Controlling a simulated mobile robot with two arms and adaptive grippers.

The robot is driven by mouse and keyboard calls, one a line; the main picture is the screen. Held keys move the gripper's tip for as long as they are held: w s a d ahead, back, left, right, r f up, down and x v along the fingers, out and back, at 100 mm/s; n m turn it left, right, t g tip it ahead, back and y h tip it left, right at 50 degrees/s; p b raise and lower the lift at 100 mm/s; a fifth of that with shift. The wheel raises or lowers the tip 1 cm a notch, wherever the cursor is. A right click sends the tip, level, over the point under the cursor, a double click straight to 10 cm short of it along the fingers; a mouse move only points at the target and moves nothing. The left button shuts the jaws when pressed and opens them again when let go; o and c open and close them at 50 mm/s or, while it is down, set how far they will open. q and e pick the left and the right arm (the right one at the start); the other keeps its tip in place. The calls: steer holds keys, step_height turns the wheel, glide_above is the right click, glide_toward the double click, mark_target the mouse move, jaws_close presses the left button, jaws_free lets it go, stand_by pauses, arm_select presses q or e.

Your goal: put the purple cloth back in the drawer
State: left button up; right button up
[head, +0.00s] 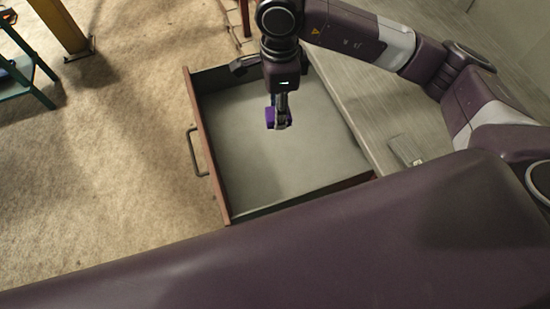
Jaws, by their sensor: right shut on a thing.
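The drawer (202,148) is pulled open, with its wooden front and dark handle facing left. Its pale inside is bare where I see it. My right gripper (279,122) points down over the inside of the drawer. It is shut on the purple cloth (270,116), a small bit of which shows at the fingertips. The fingers hide part of the cloth. I cannot tell for sure how high the cloth is above the drawer floor. My left gripper is not in view.
The cabinet top (372,108) lies right of the drawer, with a small flat grey object (405,150) on it. A green stand (28,65) and a yellow post (66,28) stand at the upper left. The carpet (110,150) left of the drawer is clear.

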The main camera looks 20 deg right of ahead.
steer(key=shift+w+a+f+m, duration=0.3)
steer(key=shift+f+m, duration=0.25)
steer(key=shift+m, duration=0.45)
steer(key=shift+a+f, duration=0.1)
steer(key=shift+f, duration=0.25)
steer(key=shift+m, duration=0.3)
step_height(320, 180, down, 15)
steer(key=p, duration=0.3)
steer(key=shift+f+p, duration=0.3)
steer(key=shift+f, duration=1.95)
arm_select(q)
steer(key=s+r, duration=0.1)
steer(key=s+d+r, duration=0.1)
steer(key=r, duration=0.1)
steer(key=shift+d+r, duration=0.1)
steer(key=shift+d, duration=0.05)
